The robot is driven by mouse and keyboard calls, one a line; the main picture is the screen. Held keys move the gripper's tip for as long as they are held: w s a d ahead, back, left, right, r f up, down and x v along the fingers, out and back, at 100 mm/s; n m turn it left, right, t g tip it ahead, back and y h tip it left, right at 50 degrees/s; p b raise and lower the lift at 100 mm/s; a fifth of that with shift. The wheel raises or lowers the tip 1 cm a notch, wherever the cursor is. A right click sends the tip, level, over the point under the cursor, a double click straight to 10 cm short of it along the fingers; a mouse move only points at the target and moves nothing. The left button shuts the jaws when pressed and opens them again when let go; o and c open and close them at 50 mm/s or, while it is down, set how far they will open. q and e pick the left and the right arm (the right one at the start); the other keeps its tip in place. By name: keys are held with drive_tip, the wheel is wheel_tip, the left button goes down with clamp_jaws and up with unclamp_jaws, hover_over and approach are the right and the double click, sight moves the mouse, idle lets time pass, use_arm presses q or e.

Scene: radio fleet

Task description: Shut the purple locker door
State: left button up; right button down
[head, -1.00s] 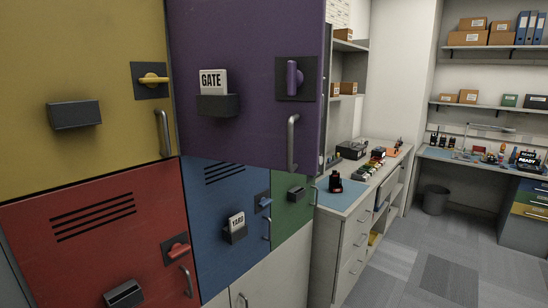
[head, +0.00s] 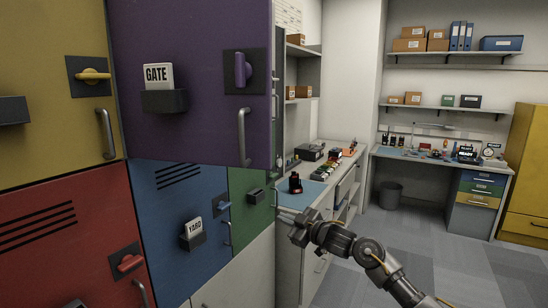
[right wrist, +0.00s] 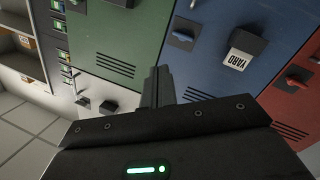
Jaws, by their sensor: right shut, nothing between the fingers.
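The purple locker door (head: 195,60) fills the upper left of the head view. It appears to stand ajar: its free right edge juts out in front of the locker front, over the tops of the blue and green doors. It bears a GATE card (head: 158,76), an upright purple latch knob (head: 240,69) and a grey bar handle (head: 243,136). My right gripper (head: 282,213) is shut and empty, below and right of this door, apart from it. In the right wrist view its fingers (right wrist: 158,88) point at the lower lockers; the purple door is not seen there. My left gripper is not in view.
Yellow (head: 52,70), red (head: 75,235), blue (head: 180,220) and green (head: 249,195) lockers surround the purple one. The floor (head: 420,255) at right is clear.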

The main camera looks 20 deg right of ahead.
sight(269, 152)
drive_tip(key=s+a+r+n+y, duration=0.25)
drive_tip(key=s+r, duration=0.25)
drive_tip(key=r, duration=0.5)
drive_tip(key=s+a+r+n+y+b, duration=0.1)
drive_tip(key=s+r+n, duration=0.35)
drive_tip(key=r, duration=0.55)
drive_tip(key=s+a+r+n+y, duration=0.1)
drive_tip(key=s+r+n+y, duration=0.3)
drive_tip(key=r, duration=0.6)
drive_tip(key=s+a+f+n+g+h+b, duration=0.1)
drive_tip(key=s+a+n+g+h, duration=0.2)
drive_tip(key=s, duration=1.6)
drive_tip(key=shift+n+t, duration=0.5)
drive_tip(key=p+x, duration=0.2)
drive_tip(key=x, duration=0.1)
drive_tip(key=w+d+p+x, duration=0.1)
drive_tip(key=p+x, duration=0.2)
drive_tip(key=x, duration=0.1)
drive_tip(key=p+x, duration=0.2)
drive_tip(key=x, duration=0.2)
drive_tip(key=shift+w+d+f, duration=0.2)
drive_tip(key=shift+w+d, duration=0.1)
drive_tip(key=shift+w, duration=0.1)
drive_tip(key=shift+w+d, duration=0.35)
drive_tip(key=shift+d, duration=0.3)
